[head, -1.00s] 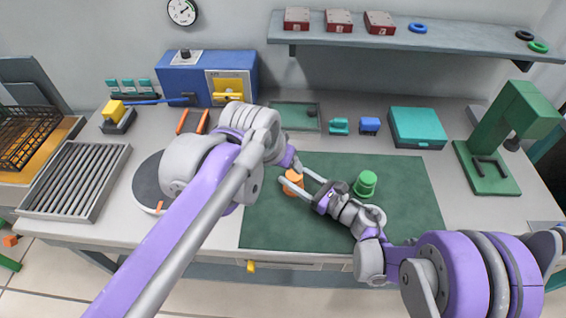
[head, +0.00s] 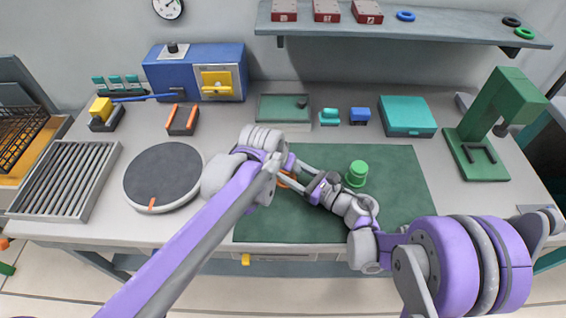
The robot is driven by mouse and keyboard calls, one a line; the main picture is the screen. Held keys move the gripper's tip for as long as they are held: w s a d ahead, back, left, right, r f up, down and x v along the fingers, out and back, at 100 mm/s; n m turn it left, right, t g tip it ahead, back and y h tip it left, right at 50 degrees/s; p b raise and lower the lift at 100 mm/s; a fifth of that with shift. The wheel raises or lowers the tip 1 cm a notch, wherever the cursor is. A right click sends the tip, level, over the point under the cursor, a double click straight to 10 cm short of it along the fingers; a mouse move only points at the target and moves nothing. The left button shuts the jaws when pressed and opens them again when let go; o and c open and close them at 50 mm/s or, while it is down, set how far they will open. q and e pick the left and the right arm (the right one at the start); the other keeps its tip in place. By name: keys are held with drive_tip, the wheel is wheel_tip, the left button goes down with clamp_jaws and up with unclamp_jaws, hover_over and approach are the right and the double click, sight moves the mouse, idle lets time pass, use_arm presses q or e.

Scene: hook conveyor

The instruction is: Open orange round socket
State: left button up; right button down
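The orange round socket (head: 284,182) is on the green mat (head: 390,210), largely hidden by my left wrist; only a small orange patch shows. My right gripper (head: 290,173) reaches in from the right, low over the mat. Its two fingers are spread, one on each side of the orange patch; whether they touch it is hidden. My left gripper (head: 287,162) points down at the socket from above and left. Its fingers are mostly hidden behind its wrist, so its opening does not show.
A green round piece (head: 357,174) stands on the mat close beside my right gripper. A dark round plate (head: 163,176) lies left of the mat. A blue box (head: 197,72) and a teal case (head: 407,116) are behind. The mat's right part is clear.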

use_arm(q)
clamp_jaws()
idle(0.4)
drive_tip(key=shift+r, duration=0.15)
idle(0.5)
drive_tip(key=shift+r, duration=2.95)
use_arm(e)
drive_tip(key=shift+c, duration=0.5)
unclamp_jaws()
drive_tip(key=shift+d, duration=0.1)
